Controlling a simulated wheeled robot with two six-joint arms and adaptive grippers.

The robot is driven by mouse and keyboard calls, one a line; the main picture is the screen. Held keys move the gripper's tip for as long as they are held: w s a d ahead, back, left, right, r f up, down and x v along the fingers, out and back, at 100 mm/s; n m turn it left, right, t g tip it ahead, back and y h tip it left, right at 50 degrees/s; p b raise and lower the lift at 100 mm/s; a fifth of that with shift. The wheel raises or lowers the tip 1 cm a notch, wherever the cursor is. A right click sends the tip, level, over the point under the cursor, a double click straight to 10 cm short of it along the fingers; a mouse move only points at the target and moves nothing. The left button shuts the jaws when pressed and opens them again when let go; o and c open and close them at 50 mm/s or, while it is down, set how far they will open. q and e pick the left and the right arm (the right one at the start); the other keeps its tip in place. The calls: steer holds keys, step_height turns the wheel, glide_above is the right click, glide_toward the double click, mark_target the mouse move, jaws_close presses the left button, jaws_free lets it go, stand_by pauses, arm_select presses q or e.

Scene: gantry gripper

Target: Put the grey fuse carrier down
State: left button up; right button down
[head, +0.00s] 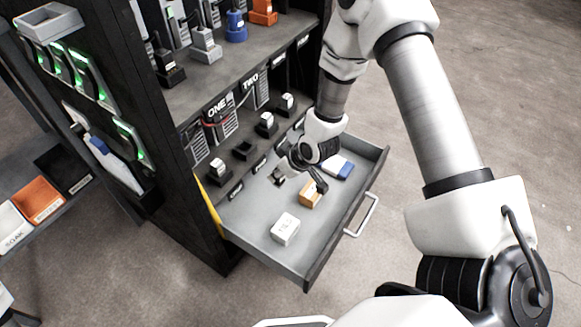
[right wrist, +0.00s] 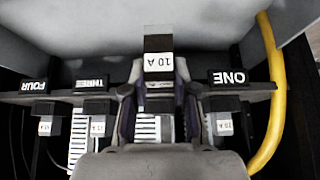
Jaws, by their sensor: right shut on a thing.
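The grey fuse carrier (right wrist: 158,44), with a white "10 A" label, is between the fingers of my right gripper (right wrist: 158,92) in the right wrist view. The fingers are shut on it from both sides. In the head view my right gripper (head: 297,172) is over the back part of the open drawer (head: 258,232), in front of the row of fuse holders. There I cannot clearly make out the carrier. I cannot tell whether it touches anything below. My left gripper is not in view.
The drawer holds a white box (head: 285,228), an orange-brown block (head: 310,194) and a blue-and-white item (head: 338,167). Other labelled carriers (right wrist: 97,128) sit along the cabinet row. A yellow strip (right wrist: 272,100) runs along one side.

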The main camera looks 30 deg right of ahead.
step_height(320, 180, down, 8)
steer(key=b, duration=0.3)
steer(key=shift+f, duration=0.1)
steer(key=shift+f, duration=0.15)
steer(key=c, duration=0.9)
jaws_free()
steer(key=p+v, duration=0.6)
steer(key=v, duration=0.6)
